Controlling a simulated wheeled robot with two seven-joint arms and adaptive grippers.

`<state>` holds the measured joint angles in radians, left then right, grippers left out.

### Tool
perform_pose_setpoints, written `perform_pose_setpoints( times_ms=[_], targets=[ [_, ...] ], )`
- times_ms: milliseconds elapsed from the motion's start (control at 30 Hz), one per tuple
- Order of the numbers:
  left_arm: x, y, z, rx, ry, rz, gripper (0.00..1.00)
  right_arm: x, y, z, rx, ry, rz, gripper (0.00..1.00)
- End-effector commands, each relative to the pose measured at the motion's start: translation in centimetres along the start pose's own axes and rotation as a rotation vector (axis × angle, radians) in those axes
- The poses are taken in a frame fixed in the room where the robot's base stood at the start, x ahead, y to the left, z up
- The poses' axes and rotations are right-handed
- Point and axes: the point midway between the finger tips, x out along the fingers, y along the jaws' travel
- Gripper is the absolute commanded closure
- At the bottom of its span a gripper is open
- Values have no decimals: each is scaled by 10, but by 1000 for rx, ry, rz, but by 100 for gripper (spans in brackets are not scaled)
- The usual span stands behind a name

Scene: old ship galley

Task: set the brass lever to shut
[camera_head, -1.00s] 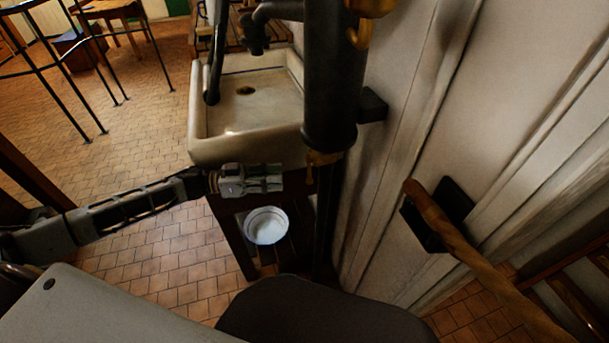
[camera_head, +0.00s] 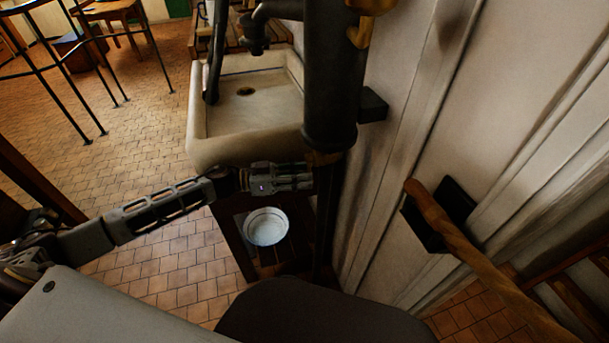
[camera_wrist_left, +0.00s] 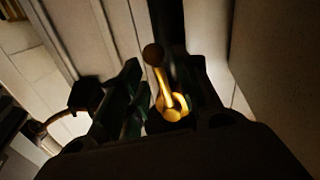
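The brass lever (camera_wrist_left: 162,80) shows in the left wrist view, with a round dark knob at its far end and a ring-shaped brass pivot on a dark pipe. In the head view it is mostly hidden by my left gripper; only a little brass shows at the foot of the black pipe (camera_head: 330,110). My left gripper (camera_head: 308,178) is beside the pipe, below the sink's front edge. In the left wrist view its two fingers stand apart, with the lever showing between them. I cannot tell whether they touch it. My right gripper is not in view.
The stone sink (camera_head: 200,150) is just above and behind my left gripper. A white bowl (camera_head: 267,226) stands on a low shelf below. The pale wall (camera_head: 400,130) closes off the right, with a wooden rail (camera_head: 470,255) on it. Open tiled floor lies to the left.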

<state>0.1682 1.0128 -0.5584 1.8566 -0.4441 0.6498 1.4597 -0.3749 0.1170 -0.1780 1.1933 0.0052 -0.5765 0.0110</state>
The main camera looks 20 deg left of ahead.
Motion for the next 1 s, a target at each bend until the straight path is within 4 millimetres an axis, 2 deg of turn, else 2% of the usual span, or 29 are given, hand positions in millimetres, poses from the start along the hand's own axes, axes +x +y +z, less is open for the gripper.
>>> perform_pose_setpoints(
  times_ms=[467, 567, 733, 1000],
  targets=[
    [8, 0, 0, 1, 0, 0, 68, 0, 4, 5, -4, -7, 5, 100],
    [8, 0, 0, 1, 0, 0, 77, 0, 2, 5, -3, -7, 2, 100],
    [8, 0, 0, 1, 0, 0, 98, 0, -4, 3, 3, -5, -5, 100],
    [8, 0, 0, 0, 0, 0, 100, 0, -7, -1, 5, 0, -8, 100]
  ],
)
